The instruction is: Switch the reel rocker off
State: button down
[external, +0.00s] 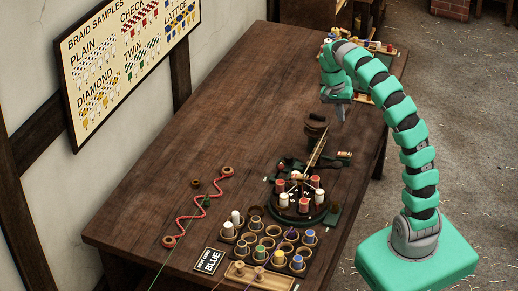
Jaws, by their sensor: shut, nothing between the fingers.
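My gripper (342,115) hangs in the air over the right part of the table, with its fingers pointing down. It is shut and holds nothing. A dark reel-like part (316,126) of the braiding stand is left of and a little below it in the picture. The gripper appears apart from both.
A round braiding stand (302,217) with red and white bobbins stands nearer. A cup rack (268,244), a "BLUE" card (208,262) and a red wavy cord (205,204) lie around it. A tray of coloured pieces (383,47) is at the far end. The table's left middle is clear.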

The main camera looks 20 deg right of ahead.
aim_at(344, 155)
jog(key=b+x, duration=0.2)
jog(key=x, duration=1.2)
jog(key=shift+d, duration=0.1)
